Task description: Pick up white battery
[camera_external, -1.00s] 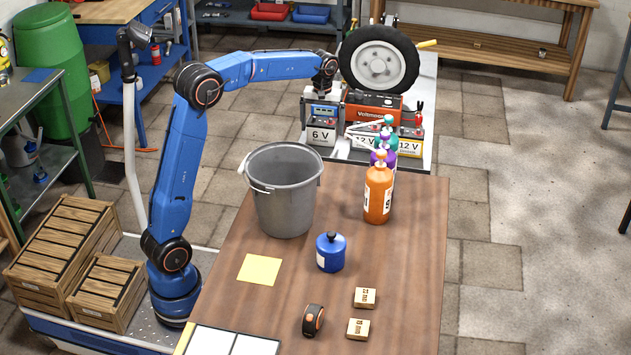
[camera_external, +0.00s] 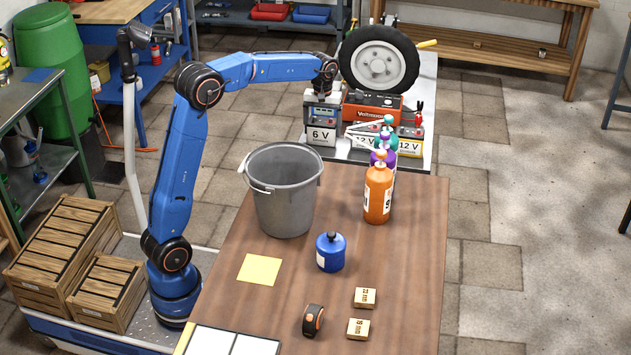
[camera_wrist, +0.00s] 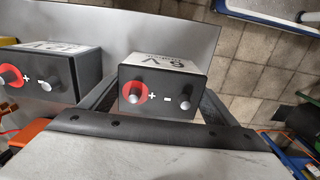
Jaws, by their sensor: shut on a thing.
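A dark battery with a white "6 V" label (camera_external: 322,133) stands at the front left of the far light-topped table (camera_external: 424,150). My gripper (camera_external: 322,98) is at its top. In the wrist view the battery (camera_wrist: 165,82) lies between my two fingers, with its red-ringed plus terminal and its minus terminal facing the camera. The fingers are shut on its sides. The lower finger ends are hidden. I cannot tell any gap under the battery.
An orange voltmeter (camera_external: 372,110) and a wheel (camera_external: 379,59) stand behind the batteries. A grey bucket (camera_external: 284,195), bottles including an orange one (camera_external: 378,193), and a blue canister (camera_external: 331,252) stand on the nearer wooden table (camera_external: 400,290).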

